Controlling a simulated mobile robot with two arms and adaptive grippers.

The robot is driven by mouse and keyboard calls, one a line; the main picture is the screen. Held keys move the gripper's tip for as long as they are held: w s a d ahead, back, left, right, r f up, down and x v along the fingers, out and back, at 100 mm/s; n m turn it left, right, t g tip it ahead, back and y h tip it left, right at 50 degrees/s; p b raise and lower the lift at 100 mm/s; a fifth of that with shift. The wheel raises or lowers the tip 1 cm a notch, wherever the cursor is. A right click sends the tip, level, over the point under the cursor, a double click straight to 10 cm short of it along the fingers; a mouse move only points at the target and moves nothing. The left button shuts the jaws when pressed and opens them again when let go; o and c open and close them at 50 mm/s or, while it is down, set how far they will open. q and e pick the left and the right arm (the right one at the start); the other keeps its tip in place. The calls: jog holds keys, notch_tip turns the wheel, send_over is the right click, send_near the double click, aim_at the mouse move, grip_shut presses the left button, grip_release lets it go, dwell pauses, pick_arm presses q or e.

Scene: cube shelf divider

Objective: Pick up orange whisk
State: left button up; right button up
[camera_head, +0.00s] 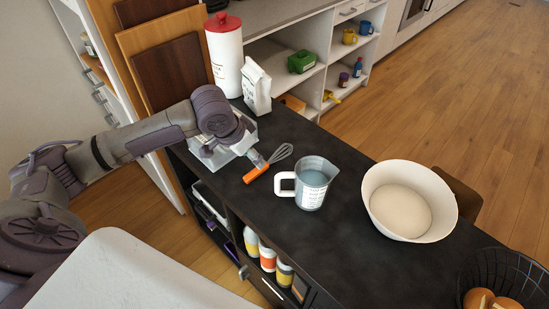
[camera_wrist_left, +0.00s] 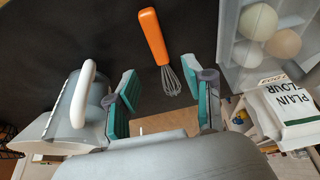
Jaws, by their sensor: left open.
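The orange whisk (camera_head: 256,174) lies on the black counter, left of the measuring jug. Its wire head points up and right in the head view. In the left wrist view the whisk (camera_wrist_left: 153,36) lies beyond the fingers, handle at the top and wires near the middle. My left gripper (camera_head: 238,153) is above the counter beside the whisk, over the clear tray's side. In the wrist view the left gripper (camera_wrist_left: 165,97) is open and empty, the whisk's wires showing just beyond the gap between its fingers. My right gripper is not in view.
The measuring jug (camera_head: 313,184) stands close right of the whisk. A clear tray (camera_wrist_left: 233,42) with eggs and a flour bag (camera_head: 256,86) are on the other side. A white bowl (camera_head: 440,195) and wire basket (camera_head: 488,265) stand farther right.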

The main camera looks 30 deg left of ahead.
aim_at(270, 162)
pick_arm(q)
jog(key=x, duration=0.7)
jog(key=shift+s+a, duration=0.1)
grip_shut()
